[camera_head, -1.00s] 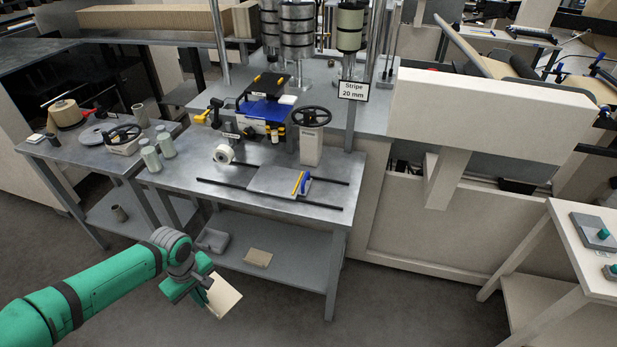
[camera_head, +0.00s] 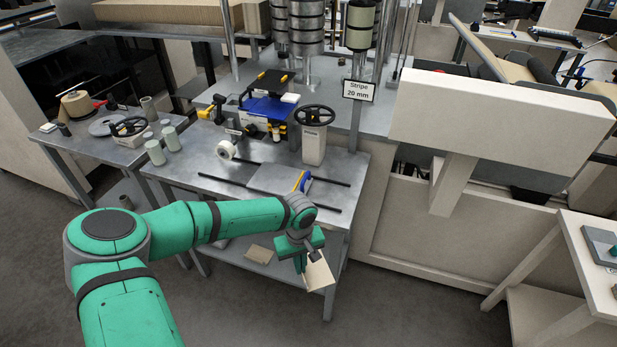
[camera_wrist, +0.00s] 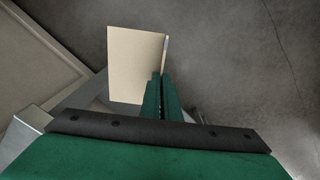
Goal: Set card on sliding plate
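The card (camera_head: 318,276) is a tan, flat piece held by one edge in my gripper (camera_head: 303,262). It hangs tilted in front of the metal table's right front leg, below the tabletop level in the picture. In the wrist view the card (camera_wrist: 134,62) sticks out from between the green fingertips (camera_wrist: 161,88), which are shut on its edge. The sliding plate (camera_head: 272,178) is a grey flat plate on two dark rails on the table. A blue and yellow piece (camera_head: 302,181) stands at its right end. My arm hides part of the table's front edge.
A black handwheel on a pale post (camera_head: 314,132) stands behind the plate. A white tape roll (camera_head: 226,149) lies left of it. A "Stripe 20 mm" sign (camera_head: 358,91) is at back right. A tan piece (camera_head: 259,254) lies on the lower shelf. Open floor lies in front.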

